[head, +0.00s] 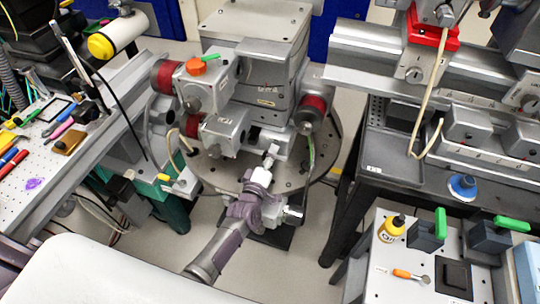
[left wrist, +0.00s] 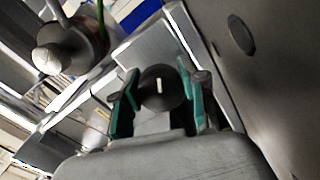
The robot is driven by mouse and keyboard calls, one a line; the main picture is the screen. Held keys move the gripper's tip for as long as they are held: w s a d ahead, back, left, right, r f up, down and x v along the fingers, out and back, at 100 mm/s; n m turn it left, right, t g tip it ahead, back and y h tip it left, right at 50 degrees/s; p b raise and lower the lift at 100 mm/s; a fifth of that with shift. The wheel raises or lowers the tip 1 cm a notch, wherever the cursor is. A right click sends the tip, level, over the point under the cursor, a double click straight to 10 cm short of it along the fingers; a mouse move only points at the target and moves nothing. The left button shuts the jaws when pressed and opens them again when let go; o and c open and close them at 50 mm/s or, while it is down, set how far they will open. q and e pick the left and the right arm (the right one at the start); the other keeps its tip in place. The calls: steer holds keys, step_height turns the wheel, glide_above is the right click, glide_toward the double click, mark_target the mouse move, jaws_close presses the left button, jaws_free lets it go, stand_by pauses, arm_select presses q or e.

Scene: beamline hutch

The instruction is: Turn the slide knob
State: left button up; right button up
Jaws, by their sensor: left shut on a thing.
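In the left wrist view the slide knob (left wrist: 162,90) is a dark round knob with a short white mark on its face. The mark stands nearly upright in that picture. My left gripper (left wrist: 160,92) has one teal-padded finger on each side of the knob and is shut on it. In the head view my left gripper (head: 260,180) reaches up from the lower middle to the front of the grey stage assembly (head: 266,75). The knob cannot be made out there, at the gripper's tips. My right gripper is in neither view.
A tool board (head: 38,165) with pens and small tools lies at the left. A grey rail bench (head: 400,55) stands at the right. A low cart (head: 385,275) with a yellow bottle (head: 392,228) and green-handled blocks is at the lower right. Cables hang near the stage.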

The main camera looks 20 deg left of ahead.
arm_select(q)
steer(key=shift+f, duration=0.1)
steer(key=o, duration=1.2)
steer(key=shift+c, duration=0.2)
steer(key=s, duration=1.2)
steer(key=shift+a, duration=0.2)
